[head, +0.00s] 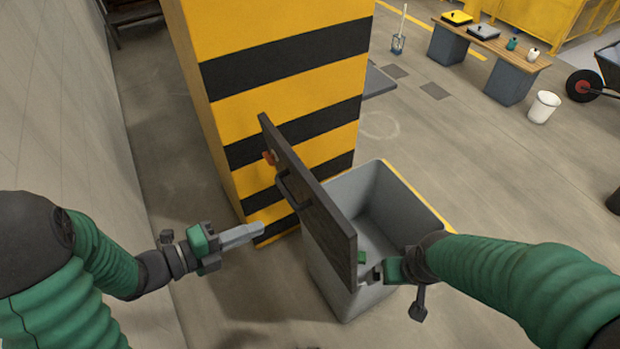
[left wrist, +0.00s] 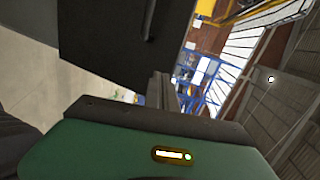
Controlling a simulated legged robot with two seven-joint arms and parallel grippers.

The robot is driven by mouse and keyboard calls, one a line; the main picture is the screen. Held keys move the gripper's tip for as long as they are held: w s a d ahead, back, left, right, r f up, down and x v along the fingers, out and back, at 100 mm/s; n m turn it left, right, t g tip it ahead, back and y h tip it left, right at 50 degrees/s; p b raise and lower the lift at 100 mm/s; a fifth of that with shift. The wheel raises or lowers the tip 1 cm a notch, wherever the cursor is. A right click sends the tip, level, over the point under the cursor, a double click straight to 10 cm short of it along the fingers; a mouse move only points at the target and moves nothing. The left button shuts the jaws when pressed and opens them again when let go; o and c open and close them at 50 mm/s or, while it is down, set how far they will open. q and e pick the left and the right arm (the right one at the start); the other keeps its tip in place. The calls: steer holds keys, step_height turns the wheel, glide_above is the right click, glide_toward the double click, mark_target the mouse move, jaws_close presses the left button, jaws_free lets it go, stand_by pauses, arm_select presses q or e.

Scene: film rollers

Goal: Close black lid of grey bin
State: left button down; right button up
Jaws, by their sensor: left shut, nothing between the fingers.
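The grey bin (head: 390,207) stands on the floor in front of a striped pillar, open at the top. Its black lid (head: 318,205) stands upright along the bin's left side, with a dark handle (head: 291,191) on its left face. My left gripper (head: 262,229) is shut and empty, left of the lid and apart from it in the head view. In the left wrist view the dark lid (left wrist: 105,40) fills the upper left, beyond the fingers (left wrist: 161,90). My right gripper (head: 370,269) is over the bin's near edge, right of the lid; its fingers are partly hidden.
The yellow and black pillar (head: 285,85) stands right behind the bin and lid. A wall (head: 60,110) runs along the left. A bench (head: 490,42), a white bucket (head: 543,106) and a wheelbarrow (head: 590,84) are far right. The floor right of the bin is clear.

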arm_select(q)
steer(key=s+r, duration=0.1)
steer(key=r, duration=0.1)
steer(key=m+h+p, duration=0.1)
steer(key=p, duration=0.4)
glide_toward(319, 201)
steer(key=shift+g, duration=0.3)
steer(key=x, duration=0.6)
steer(key=shift+d+r, duration=0.25)
steer(key=shift+r, duration=0.1)
steer(key=shift+w, duration=0.1)
steer(key=shift+a+f, duration=0.1)
steer(key=shift+a, duration=0.1)
arm_select(e)
step_height(319, 201, up, 6)
steer(key=a, duration=0.1)
steer(key=shift+r, duration=0.15)
arm_select(q)
steer(key=shift+w+d, duration=0.1)
